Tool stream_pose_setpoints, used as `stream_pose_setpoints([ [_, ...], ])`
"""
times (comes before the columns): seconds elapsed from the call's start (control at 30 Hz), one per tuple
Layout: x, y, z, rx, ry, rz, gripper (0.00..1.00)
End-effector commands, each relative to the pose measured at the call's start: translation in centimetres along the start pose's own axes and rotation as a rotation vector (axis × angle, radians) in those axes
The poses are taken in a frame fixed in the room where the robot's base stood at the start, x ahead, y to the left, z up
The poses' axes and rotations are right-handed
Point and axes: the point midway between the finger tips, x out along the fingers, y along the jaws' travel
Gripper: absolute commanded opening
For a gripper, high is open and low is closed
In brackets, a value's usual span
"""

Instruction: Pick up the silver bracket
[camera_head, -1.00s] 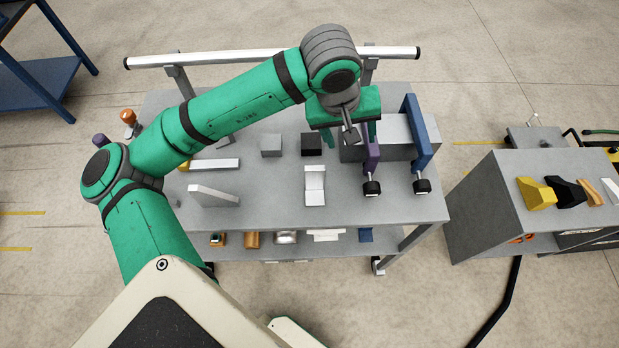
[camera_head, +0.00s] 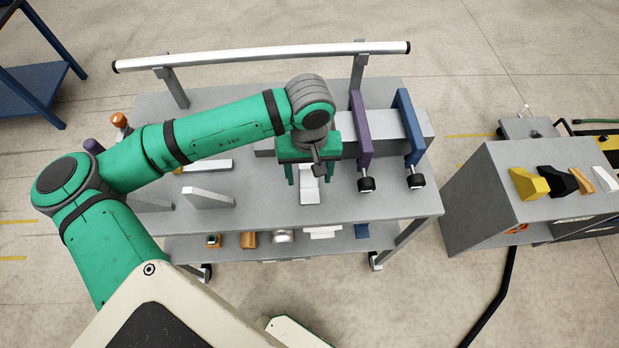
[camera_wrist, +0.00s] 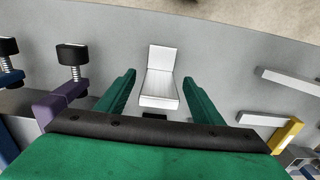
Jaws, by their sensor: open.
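The silver bracket (camera_head: 309,190) is a small bright L-shaped piece on the grey tabletop, in the middle of the table. In the wrist view the bracket (camera_wrist: 162,78) lies ahead, between the lines of the two fingers, with its near part close to the fingertips. My gripper (camera_head: 305,180) is open above the bracket and hides its far part in the head view. In the wrist view my green gripper fingers (camera_wrist: 158,76) stand apart on either side of it, with nothing held. I cannot tell the exact height gap.
A purple clamp (camera_head: 361,130) and a blue clamp (camera_head: 409,130) stand just right of the bracket on a grey block. A light upright plate (camera_head: 210,197) stands to the left. A rail (camera_head: 260,55) runs along the back. The tabletop (camera_head: 270,215) in front is clear.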

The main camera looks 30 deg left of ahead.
Motion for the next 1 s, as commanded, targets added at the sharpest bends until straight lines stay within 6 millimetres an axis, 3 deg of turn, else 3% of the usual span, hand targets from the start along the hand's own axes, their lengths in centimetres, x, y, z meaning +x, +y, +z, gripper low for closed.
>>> stream_pose_setpoints([
  [0.23,3.1,0.0,-0.1,-0.001,0.0,0.0,0.61],
  [0.53,3.5,0.0,-0.1,-0.001,0.001,0.001,0.61],
  [0.73,3.5,0.0,-0.1,-0.001,0.001,0.001,0.13],
  [0.8,3.4,0.0,-0.1,-0.001,0.001,0.001,0.07],
  [1.0,3.4,0.0,-0.1,-0.001,0.001,0.001,0.07],
])
